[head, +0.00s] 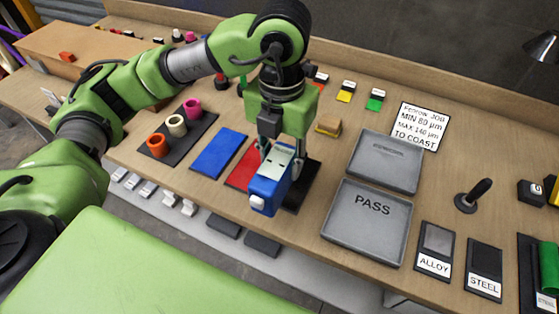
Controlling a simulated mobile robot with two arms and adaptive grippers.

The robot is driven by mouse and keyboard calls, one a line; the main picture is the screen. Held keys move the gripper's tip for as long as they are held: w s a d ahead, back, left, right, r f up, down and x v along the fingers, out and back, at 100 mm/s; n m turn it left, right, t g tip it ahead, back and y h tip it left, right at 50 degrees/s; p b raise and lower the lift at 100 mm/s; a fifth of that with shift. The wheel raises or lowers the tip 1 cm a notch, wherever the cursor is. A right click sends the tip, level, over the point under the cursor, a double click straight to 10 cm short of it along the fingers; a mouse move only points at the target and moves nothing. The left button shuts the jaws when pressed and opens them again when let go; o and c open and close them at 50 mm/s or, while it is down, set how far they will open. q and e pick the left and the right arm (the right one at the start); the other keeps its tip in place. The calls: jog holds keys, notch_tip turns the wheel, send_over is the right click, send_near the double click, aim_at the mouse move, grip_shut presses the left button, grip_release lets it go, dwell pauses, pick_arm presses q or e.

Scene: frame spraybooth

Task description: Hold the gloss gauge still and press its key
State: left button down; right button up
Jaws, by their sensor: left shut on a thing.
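The gloss gauge (267,188), a blue box with a pale top face, is in the middle of the head view. A white stub shows on its near end; I cannot tell whether this is the key. My left gripper (282,150) points down from above and is shut on the gauge, with a finger on each side. The gauge is over or on a dark panel (303,190); its underside is hidden, so contact is unclear. My right gripper is not in view.
Left of the gauge lie red (241,168) and blue (219,153) panels and a dark mat with coloured rings (176,125). A grey PASS tray (369,222) and another tray (386,160) stand right. ALLOY (434,252) and STEEL (484,270) plates lie farther right.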

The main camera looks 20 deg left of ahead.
pick_arm(q)
jog(key=shift+w+d+f+b, duration=0.1)
jog(key=shift+w+f+b, duration=1.8)
jog(key=shift+w+b, duration=0.15)
jog(key=shift+w+d+f+b, duration=0.1)
jog(key=shift+w+f+b, duration=1.8)
jog(key=shift+w, duration=0.25)
jog(key=shift+w+f+b, duration=0.75)
jog(key=shift+w+f, duration=0.15)
jog(key=shift+w, duration=0.1)
jog(key=shift+f, duration=0.25)
jog(key=shift+s+f, duration=0.1)
dwell(1.1)
